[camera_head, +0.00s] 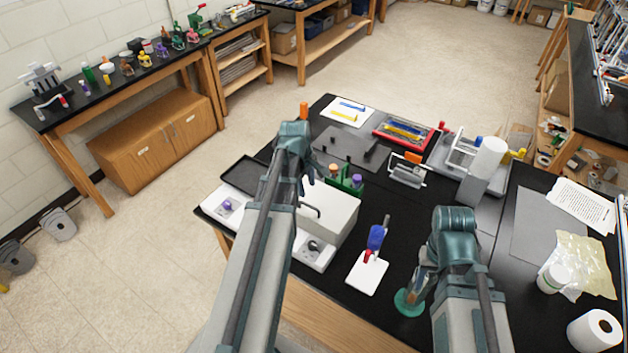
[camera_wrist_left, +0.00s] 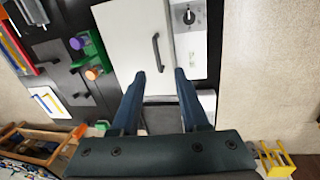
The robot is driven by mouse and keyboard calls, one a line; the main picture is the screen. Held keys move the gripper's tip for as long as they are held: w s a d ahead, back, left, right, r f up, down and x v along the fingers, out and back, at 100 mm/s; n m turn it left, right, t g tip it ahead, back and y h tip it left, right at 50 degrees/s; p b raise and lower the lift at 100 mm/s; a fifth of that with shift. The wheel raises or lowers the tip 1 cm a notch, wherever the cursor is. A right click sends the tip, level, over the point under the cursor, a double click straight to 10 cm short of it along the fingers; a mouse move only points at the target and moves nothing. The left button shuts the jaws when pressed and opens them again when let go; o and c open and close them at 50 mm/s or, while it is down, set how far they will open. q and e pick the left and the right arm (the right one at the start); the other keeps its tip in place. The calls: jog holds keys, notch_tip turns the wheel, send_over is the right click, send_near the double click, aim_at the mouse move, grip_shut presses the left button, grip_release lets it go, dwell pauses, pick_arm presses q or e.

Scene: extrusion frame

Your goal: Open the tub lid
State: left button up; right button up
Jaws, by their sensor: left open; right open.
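The white tub (camera_head: 338,225) stands at the near left of the black table, with its flat lid (camera_wrist_left: 125,40) lying closed on top. A dark bar handle (camera_head: 311,207) is on the lid; it also shows in the left wrist view (camera_wrist_left: 157,52). My left gripper (camera_head: 308,178) is open and empty above the tub. In the left wrist view its fingertips (camera_wrist_left: 162,74) are spread on either side of the handle's near end, apart from it in the picture. My right gripper (camera_head: 412,290) is open near a green disc, and its fingers are partly hidden by my arm.
A white base with a dark knob (camera_head: 314,246) is next to the tub. A green rack with purple and orange caps (camera_head: 345,180) stands just behind it. A white board with a blue and red tool (camera_head: 375,240) lies to the right.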

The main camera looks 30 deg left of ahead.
pick_arm(q)
jog(key=a+r+n, duration=0.1)
jog(key=a, duration=0.1)
jog(key=b, duration=1.4)
send_near(308, 206)
jog(key=f, duration=0.2)
jog(key=w+f, duration=0.1)
jog(key=f, duration=0.4)
jog(key=shift+w+d+f, duration=0.1)
jog(key=shift+w+f, duration=0.2)
jog(key=shift+p, duration=0.3)
pick_arm(e)
notch_tip(308, 206, down, 13)
jog(key=shift+w+r, duration=0.2)
jog(key=shift+w, duration=0.15)
pick_arm(q)
grip_shut()
